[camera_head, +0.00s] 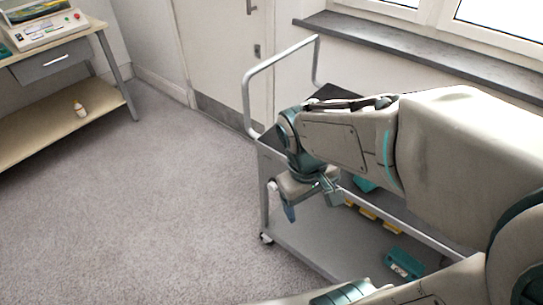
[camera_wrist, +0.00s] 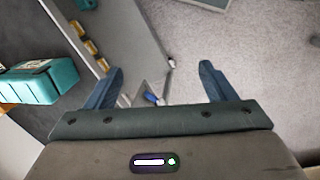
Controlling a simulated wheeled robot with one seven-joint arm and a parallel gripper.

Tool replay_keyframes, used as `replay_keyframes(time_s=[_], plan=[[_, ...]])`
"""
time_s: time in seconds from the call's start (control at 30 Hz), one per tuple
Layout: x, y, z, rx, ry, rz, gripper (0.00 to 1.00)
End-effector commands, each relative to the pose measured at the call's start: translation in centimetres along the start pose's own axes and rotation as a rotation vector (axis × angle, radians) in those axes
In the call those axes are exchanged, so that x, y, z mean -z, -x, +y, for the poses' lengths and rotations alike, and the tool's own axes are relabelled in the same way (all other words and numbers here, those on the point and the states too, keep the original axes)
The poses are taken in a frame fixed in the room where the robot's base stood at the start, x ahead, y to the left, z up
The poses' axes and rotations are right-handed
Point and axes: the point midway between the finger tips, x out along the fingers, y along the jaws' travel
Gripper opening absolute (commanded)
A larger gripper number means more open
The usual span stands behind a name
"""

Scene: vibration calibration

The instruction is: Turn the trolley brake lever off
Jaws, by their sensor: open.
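The grey trolley (camera_head: 264,206) stands right of centre in the head view, with a rail handle (camera_head: 246,98) at its far end. My gripper (camera_head: 308,206) points down beside the trolley's near side, above the lower shelf. In the wrist view my gripper (camera_wrist: 160,78) is open, with its two blue fingers wide apart and nothing clamped. A small blue-tipped piece (camera_wrist: 152,98) shows between the fingers, nearer the left one; it may be the brake lever, but I cannot tell its setting. In the head view my arm hides much of the trolley top, and I cannot make out the lever.
Yellow blocks (camera_head: 367,212) and a teal box (camera_head: 403,263) lie on the trolley's lower shelf. A door and window sill are behind. The carpet at left is clear.

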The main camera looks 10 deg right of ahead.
Motion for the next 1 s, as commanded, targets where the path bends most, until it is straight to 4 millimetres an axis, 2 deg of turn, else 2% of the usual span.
replay_keyframes(time_s=[0.03, 0.1, 0.37, 0.57, 0.77, 1.0], plan=[[0.3, -2.4, -0.3, -0.034, 0.093, -0.066, 0.77], [0.6, -4.3, -0.2, -0.09, 0.221, -0.149, 0.77], [2.7, -10.7, 0.0, -0.318, 0.698, -0.454, 0.77], [5.7, -14.8, -0.5, -0.525, 1.056, -0.684, 0.77], [9.8, -18.6, -2.4, -0.768, 1.395, -0.913, 0.77], [14.5, -22.8, -6.7, -1.08, 1.725, -1.166, 0.77]])
